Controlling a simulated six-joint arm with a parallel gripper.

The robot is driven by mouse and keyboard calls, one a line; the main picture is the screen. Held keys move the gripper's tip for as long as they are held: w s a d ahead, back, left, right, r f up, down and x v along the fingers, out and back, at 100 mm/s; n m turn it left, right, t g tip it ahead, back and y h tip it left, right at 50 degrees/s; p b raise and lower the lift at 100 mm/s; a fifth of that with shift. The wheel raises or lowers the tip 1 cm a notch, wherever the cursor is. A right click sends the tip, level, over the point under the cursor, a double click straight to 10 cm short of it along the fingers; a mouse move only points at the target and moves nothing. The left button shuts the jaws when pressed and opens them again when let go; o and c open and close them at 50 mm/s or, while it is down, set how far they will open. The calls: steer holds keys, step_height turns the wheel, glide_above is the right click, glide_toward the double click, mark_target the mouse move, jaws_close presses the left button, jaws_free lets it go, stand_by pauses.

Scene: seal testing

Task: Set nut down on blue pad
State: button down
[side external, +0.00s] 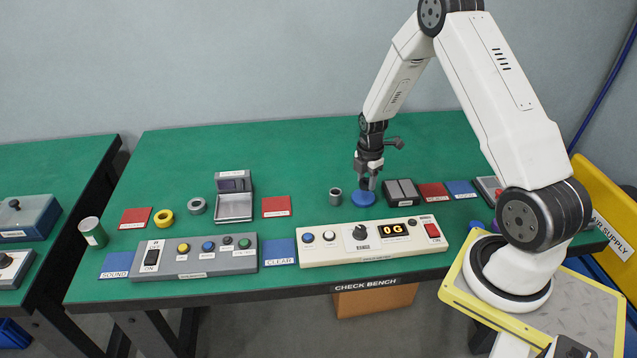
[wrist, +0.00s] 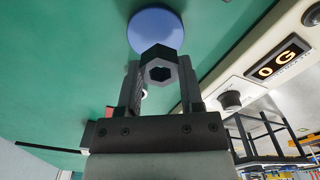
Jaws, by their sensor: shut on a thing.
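The cream panel (side external: 320,252) has a display reading 0 G (side external: 394,230). A grey cylinder (side external: 335,196) stands just left of the round pad. A dark two-part box (side external: 402,193) is close on its right. Square blue mats, one marked CLEAR (side external: 281,250), lie elsewhere.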

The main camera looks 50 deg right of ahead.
mark_target(363, 196)
steer(key=shift+w+d+f, duration=0.1)
steer(key=shift+w+f, duration=0.1)
steer(key=shift+f, duration=1.6)
steer(key=shift+f, duration=0.2)
steer(key=shift+c, duration=1.2)
jaws_free()
steer(key=shift+r, duration=0.2)
step_height(363, 196, up, 12)
